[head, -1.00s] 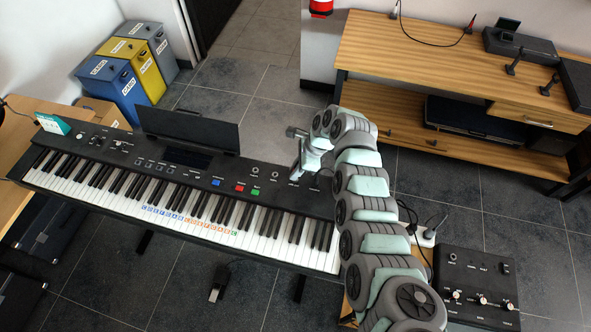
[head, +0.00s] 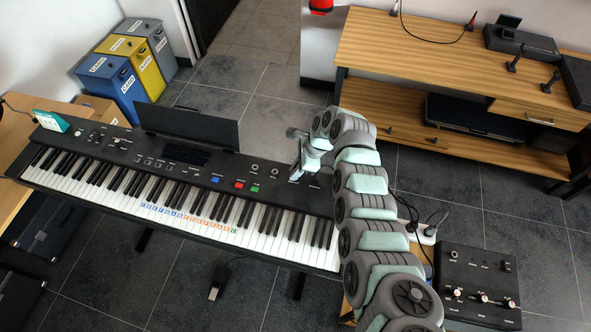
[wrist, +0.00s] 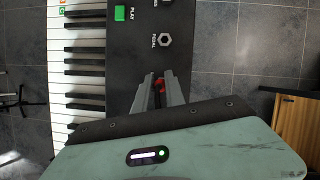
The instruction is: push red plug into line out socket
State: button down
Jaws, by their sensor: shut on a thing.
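The red plug (wrist: 160,85) shows as a small red piece between the fingertips of my gripper (wrist: 159,92) in the wrist view. My gripper is shut on it, above the black panel of the keyboard (wrist: 125,65). In the head view my gripper (head: 297,170) is at the right part of the keyboard panel, near its back edge; the plug cannot be made out there. The pedal socket (wrist: 165,40) is bare, just beyond the fingers in the wrist view. The line out socket is hidden behind my gripper, and I cannot tell whether the plug touches it.
Red, green and blue buttons sit left of the sockets; the green button (wrist: 119,13) is nearest. A wooden bench (head: 400,45) with a cable stands at the back right. A black pedal box (head: 475,280) is at lower right. Bins (head: 115,75) stand at the back left.

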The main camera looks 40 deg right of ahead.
jog(key=shift+f, duration=0.1)
jog(key=c, duration=1.3)
grip_release()
jog(key=shift+s+f, duration=0.1)
jog(key=shift+d+r, duration=0.15)
jog(key=shift+r, duration=0.2)
jog(key=v, duration=1)
jog(key=shift+r, duration=0.15)
